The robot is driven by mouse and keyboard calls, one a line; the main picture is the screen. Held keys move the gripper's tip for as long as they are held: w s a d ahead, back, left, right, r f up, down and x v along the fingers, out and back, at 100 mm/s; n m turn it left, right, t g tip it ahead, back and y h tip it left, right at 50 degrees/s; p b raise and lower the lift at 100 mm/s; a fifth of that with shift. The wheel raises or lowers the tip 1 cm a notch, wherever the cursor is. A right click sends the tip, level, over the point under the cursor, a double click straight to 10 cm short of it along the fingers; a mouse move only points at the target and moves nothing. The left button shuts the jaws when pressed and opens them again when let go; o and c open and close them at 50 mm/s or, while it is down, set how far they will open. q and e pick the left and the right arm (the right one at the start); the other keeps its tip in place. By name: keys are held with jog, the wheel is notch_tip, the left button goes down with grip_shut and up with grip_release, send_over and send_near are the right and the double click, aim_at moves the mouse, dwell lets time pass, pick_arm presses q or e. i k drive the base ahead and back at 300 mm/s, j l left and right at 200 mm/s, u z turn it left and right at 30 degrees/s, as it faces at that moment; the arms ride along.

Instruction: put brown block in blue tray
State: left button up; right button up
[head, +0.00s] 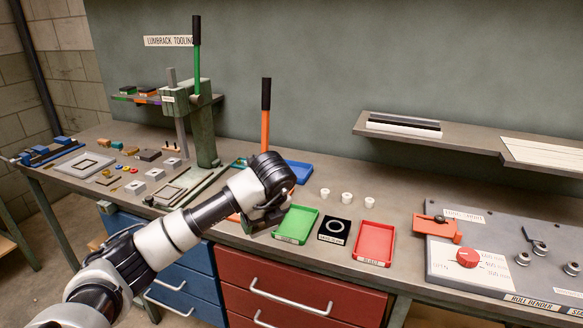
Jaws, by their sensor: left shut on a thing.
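My left gripper (263,221) points down over the bench, just left of the green tray. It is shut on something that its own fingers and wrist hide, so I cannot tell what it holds. The blue tray (299,170) lies behind my left wrist, partly covered by it. My right gripper is not in view.
A green tray (297,224), a black mat with a white ring (336,229) and a red tray (373,241) line the front edge. Small white cups (347,198) stand behind them. The green press (203,130) and an orange lever (265,128) rise behind my arm.

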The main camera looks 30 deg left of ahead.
aim_at(295, 174)
jog(key=i, duration=1.3)
